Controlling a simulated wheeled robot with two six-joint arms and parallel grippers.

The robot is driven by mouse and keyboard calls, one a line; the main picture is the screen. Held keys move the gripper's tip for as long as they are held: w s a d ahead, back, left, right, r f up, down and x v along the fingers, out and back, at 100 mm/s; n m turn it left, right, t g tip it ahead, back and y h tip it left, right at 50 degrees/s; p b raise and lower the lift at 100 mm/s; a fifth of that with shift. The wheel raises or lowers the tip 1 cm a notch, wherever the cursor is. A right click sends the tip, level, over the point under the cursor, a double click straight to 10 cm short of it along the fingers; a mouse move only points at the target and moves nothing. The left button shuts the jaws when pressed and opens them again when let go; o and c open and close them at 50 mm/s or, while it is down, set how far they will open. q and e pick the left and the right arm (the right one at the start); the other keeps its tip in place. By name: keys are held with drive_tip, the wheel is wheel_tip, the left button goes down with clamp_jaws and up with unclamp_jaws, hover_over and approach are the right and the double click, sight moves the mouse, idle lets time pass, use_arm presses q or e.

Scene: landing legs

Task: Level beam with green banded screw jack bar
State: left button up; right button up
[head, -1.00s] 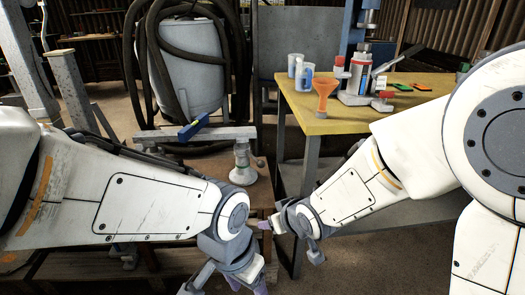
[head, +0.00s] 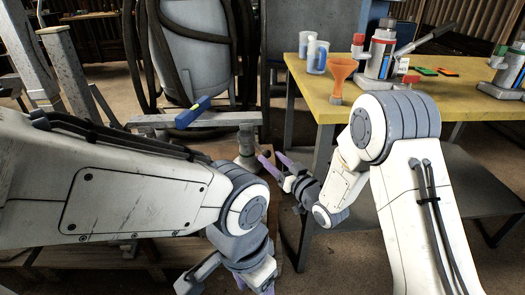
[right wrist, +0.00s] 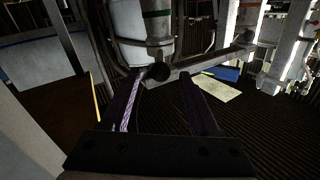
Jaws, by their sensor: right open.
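A grey screw jack (head: 246,148) stands under the near right end of the grey beam (head: 225,118). A short bar with a knob end sticks out from it to the right. A blue level (head: 192,112) lies on the beam. My right gripper (head: 272,160) is open, its purple fingers at the bar's end. In the right wrist view a dark round knob (right wrist: 160,72) shows between the open fingertips, with no visible grip on it. A dark green band shows on a pale upright cylinder above it. My left gripper (head: 252,285) is low, partly cut by the frame edge.
A yellow-topped table (head: 445,95) stands at the right, with an orange funnel (head: 340,75), cups and a red-and-grey jack (head: 378,50) on it. A grey tank with dark hoses (head: 195,60) stands behind the beam. My left forearm crosses the lower left.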

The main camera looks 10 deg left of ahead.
sight(255, 143)
drive_tip(key=b+x, duration=0.1)
drive_tip(key=x, duration=0.5)
drive_tip(key=shift+w+a, duration=0.1)
drive_tip(key=shift+a, duration=0.05)
clamp_jaws()
idle(1.3)
